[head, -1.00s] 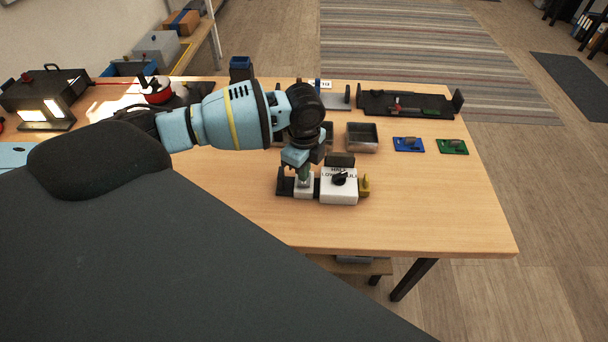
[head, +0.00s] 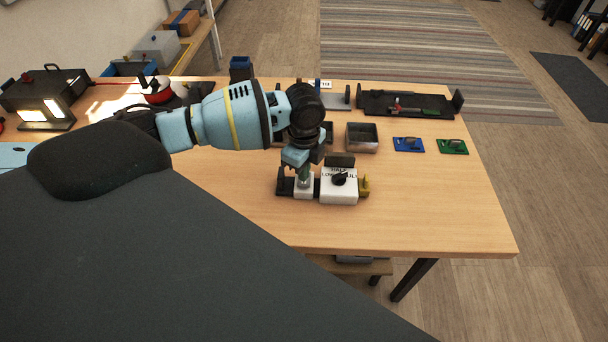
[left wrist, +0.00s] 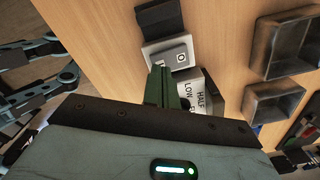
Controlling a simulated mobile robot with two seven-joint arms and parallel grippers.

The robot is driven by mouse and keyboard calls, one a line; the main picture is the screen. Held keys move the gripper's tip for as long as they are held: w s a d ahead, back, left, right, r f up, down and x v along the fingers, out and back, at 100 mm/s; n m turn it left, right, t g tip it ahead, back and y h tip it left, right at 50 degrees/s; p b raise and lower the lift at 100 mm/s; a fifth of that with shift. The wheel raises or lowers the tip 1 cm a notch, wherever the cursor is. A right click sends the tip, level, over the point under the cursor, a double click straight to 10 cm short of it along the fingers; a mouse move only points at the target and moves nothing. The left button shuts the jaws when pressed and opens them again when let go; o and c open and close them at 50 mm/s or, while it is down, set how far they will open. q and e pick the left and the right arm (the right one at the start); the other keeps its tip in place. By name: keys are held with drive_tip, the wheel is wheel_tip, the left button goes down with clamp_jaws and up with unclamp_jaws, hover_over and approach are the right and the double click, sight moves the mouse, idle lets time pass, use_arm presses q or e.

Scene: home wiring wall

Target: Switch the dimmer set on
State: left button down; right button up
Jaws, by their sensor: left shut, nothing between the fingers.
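The dimmer set stands on the wooden table. Its white dial box (head: 339,187) has a black knob and a label with HALF and LOW; it also shows in the left wrist view (left wrist: 192,92). A white switch block (head: 303,190) sits just left of it; in the left wrist view this block (left wrist: 172,56) shows a small round mark on its top. My left gripper (head: 304,176) points down at the switch block, shut and empty. Its green fingers (left wrist: 163,88) are at the block's edge; I cannot tell whether they touch it.
A metal tray (head: 362,138), a blue plate (head: 408,145) and a green plate (head: 453,147) lie behind the dimmer set. A long dark holder (head: 410,105) is at the back edge. A lit lamp box (head: 45,97) stands far left. The table's front right is clear.

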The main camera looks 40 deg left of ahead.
use_arm(q)
drive_tip(key=shift+f, duration=0.15)
use_arm(e)
drive_tip(key=shift+s+d+f, duration=0.1)
drive_tip(key=shift+d, duration=0.05)
use_arm(q)
drive_tip(key=shift+f, duration=0.5)
use_arm(e)
drive_tip(key=shift+s+f, duration=0.1)
drive_tip(key=shift+f, duration=0.05)
idle(0.4)
